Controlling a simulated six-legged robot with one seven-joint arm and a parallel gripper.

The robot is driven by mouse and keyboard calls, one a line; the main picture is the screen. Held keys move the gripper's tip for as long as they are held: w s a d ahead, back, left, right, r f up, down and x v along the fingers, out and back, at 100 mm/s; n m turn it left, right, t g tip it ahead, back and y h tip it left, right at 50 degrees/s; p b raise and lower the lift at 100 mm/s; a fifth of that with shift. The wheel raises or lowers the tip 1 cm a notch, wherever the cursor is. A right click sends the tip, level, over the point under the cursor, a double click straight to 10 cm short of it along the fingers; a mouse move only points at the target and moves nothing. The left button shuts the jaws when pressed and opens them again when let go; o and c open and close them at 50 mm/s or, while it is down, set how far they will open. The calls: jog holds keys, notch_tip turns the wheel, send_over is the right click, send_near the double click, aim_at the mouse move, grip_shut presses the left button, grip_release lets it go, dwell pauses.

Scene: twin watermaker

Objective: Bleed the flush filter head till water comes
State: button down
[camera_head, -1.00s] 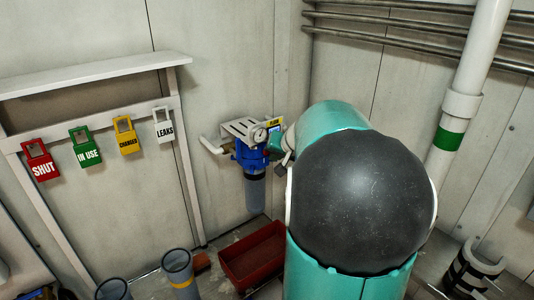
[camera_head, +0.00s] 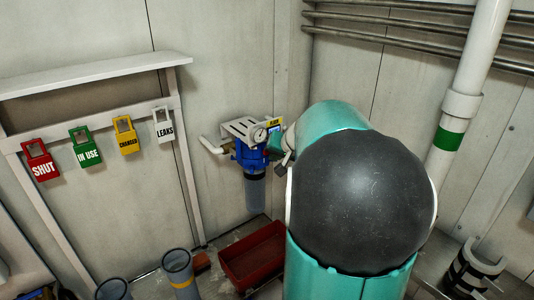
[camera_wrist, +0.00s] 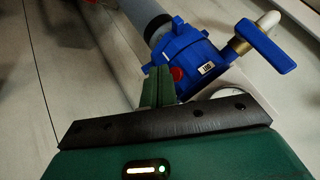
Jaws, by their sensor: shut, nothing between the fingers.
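The flush filter head (camera_head: 247,158) is blue and hangs on a white wall bracket, with a grey bowl (camera_head: 255,192) below it. In the wrist view the blue head (camera_wrist: 190,48) carries a red button (camera_wrist: 178,75) and a small white label (camera_wrist: 207,69). My gripper (camera_wrist: 158,75) has its green fingers together and empty, with the tips right beside the red button. I cannot tell whether they touch it. No water shows at the head. In the head view my arm hides the head's right side.
A lever valve with a blue handle (camera_wrist: 265,48) sits close to the right of the head. A gauge (camera_head: 259,134) is on the bracket. A red tray (camera_head: 252,262) stands on the floor below. Coloured tags, such as the red SHUT tag (camera_head: 40,162), hang at left.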

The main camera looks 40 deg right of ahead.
jog(key=shift+w, duration=0.4)
jog(key=shift+w+d, duration=0.1)
jog(key=shift+w, duration=0.4)
dwell(1.8)
jog(key=shift+s, duration=0.9)
jog(key=shift+s, duration=0.1)
jog(key=shift+s+a, duration=0.2)
jog(key=shift+s, duration=1)
jog(key=shift+s+a, duration=0.2)
jog(key=shift+s, duration=1)
jog(key=shift+a, duration=0.1)
